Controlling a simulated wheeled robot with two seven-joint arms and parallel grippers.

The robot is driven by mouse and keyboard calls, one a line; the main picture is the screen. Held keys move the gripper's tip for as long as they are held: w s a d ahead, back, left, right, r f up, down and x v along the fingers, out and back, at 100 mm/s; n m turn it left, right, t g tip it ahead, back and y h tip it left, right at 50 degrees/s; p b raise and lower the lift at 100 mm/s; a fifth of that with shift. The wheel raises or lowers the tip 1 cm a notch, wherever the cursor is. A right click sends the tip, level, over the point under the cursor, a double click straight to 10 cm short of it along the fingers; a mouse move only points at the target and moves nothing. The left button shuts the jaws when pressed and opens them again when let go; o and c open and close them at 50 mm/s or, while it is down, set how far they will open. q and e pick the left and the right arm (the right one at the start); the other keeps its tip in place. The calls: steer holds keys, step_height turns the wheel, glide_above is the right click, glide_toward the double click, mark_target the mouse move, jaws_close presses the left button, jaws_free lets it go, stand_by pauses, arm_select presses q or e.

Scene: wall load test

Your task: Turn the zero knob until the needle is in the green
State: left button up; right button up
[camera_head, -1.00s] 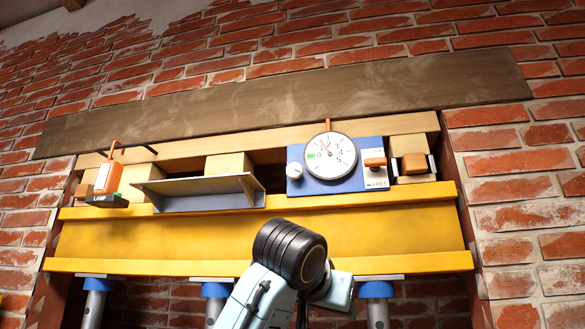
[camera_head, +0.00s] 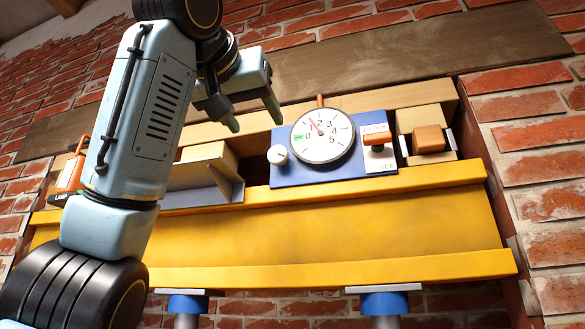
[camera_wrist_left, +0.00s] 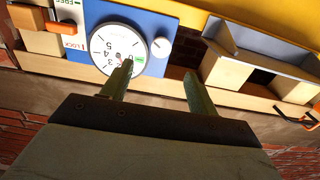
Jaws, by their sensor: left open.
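A white dial gauge (camera_head: 323,136) is set in a blue panel (camera_head: 300,176), with a green mark at its left near 0. Its red needle (camera_head: 315,125) points up and left, close to 1, outside the green. The small white zero knob (camera_head: 277,155) is at the panel's left side; it also shows in the left wrist view (camera_wrist_left: 160,47). My left gripper (camera_head: 252,118) is open and empty, above and left of the knob, apart from it. In the left wrist view its fingers (camera_wrist_left: 158,85) cover part of the dial's edge. My right gripper is not in view.
An orange lock lever (camera_head: 378,138) sits at the panel's right, beside a wooden block with an orange piece (camera_head: 428,139). A grey shelf bracket (camera_head: 205,190) is left of the panel. A yellow beam (camera_head: 330,235) runs below.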

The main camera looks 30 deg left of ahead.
arm_select(q)
steer(key=p, duration=0.3)
glide_toward(277, 154)
steer(key=x, duration=0.4)
steer(key=shift+a, duration=0.2)
steer(key=p+x, duration=0.1)
steer(key=x, duration=0.2)
steer(key=shift+w+p, duration=0.2)
steer(key=shift+p, duration=0.15)
steer(key=shift+w, duration=0.45)
steer(key=shift+c, duration=1.1)
steer(key=c, duration=0.8)
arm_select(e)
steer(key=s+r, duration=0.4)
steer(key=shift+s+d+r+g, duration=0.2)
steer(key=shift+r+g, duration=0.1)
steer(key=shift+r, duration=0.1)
